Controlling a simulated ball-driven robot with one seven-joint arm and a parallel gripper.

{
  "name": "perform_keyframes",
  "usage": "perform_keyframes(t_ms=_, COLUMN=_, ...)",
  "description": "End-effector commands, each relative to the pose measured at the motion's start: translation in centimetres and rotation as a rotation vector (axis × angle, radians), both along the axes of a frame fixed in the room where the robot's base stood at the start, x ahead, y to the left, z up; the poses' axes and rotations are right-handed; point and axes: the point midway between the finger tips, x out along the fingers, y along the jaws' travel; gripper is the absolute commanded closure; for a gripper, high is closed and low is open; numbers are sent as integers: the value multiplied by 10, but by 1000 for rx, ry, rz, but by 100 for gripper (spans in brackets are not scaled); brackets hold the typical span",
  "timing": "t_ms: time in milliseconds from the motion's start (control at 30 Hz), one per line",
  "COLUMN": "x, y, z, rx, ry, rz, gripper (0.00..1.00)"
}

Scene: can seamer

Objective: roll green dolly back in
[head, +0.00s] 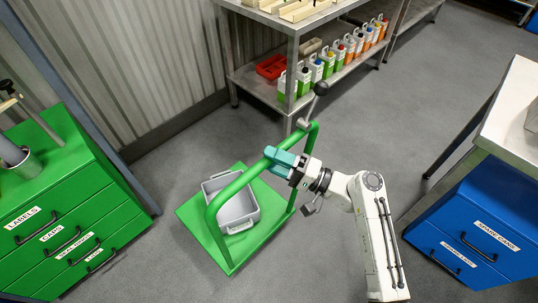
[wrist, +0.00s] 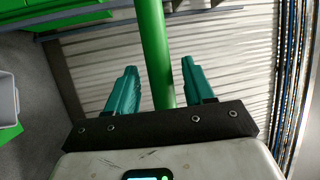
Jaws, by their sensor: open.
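The green dolly (head: 217,255) stands on the floor in the middle of the head view, with a green tube handle (head: 243,180) rising over it. A grey bin (head: 240,213) sits on its deck. My gripper (head: 280,158) is at the handle's top bar. In the wrist view, my gripper (wrist: 155,90) is open, with teal fingers on either side of the green handle bar (wrist: 155,50). I cannot tell whether either finger touches the bar. The grey bin shows at the left edge of the wrist view (wrist: 8,100).
A green drawer cabinet (head: 70,215) stands at the left, and a blue drawer cabinet (head: 475,240) under a bench at the right. A steel shelf (head: 335,85) with several bottles and a red tray (head: 271,67) stands behind. Grey floor is free between them.

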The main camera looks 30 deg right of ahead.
Motion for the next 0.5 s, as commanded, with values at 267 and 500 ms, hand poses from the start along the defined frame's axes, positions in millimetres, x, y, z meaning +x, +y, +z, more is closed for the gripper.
perform_keyframes(t_ms=267, x=10, y=9, z=2, rx=-1, ry=2, rz=0, gripper=47)
perform_keyframes(t_ms=500, x=10, y=9, z=2, rx=-1, ry=1, rz=0, gripper=51)
